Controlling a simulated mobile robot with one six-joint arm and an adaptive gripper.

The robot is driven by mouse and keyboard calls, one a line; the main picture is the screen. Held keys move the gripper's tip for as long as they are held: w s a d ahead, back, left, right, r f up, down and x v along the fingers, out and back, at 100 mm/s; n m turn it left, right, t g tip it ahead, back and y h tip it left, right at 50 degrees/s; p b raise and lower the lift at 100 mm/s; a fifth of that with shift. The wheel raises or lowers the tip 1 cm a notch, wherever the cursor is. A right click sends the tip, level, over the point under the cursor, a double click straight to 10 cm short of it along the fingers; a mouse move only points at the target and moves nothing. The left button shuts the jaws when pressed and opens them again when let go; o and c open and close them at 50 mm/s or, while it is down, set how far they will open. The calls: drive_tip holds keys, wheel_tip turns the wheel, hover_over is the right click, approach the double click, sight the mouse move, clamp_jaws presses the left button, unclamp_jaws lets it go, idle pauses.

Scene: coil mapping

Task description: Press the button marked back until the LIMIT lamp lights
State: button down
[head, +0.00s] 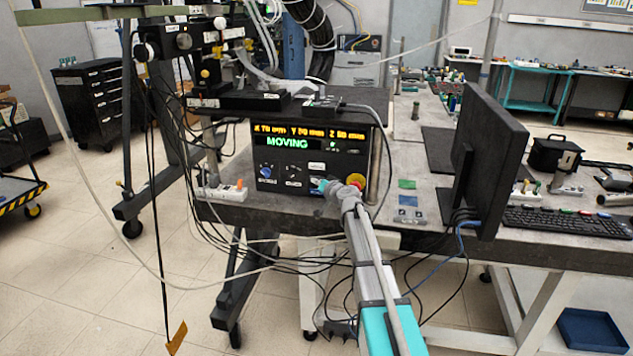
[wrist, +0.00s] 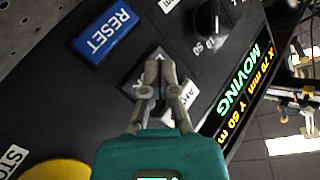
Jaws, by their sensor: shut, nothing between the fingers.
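The black control box (head: 300,200) stands on the grey bench. Its display (head: 287,143) reads MOVING in green below an orange line of X, Y and Z values. My gripper (head: 326,185) is at the lower right of its front panel. The fingers cover most of this plate, and contact is hard to tell. A white label (wrist: 177,103) beside it is partly hidden. I cannot read "back" or make out a lit LIMIT lamp.
A blue RESET button (wrist: 107,29) and a black knob (wrist: 207,17) lie near the fingertips. A yellow-ringed stop button (head: 355,181) is right of my gripper in the head view. A monitor (head: 488,160) stands further right. Cables hang below the bench.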

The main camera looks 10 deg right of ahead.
drive_tip(key=shift+s, duration=0.15)
drive_tip(key=shift+s+a, duration=0.35)
drive_tip(key=shift+s, duration=0.2)
drive_tip(key=shift+s, duration=0.1)
idle(0.4)
drive_tip(key=shift+s+a, duration=0.35)
drive_tip(key=shift+s, duration=0.35)
drive_tip(key=shift+s+a, duration=0.35)
drive_tip(key=shift+s, duration=0.35)
drive_tip(key=shift+s+a, duration=0.35)
drive_tip(key=shift+s, duration=0.35)
drive_tip(key=shift+s, duration=0.1)
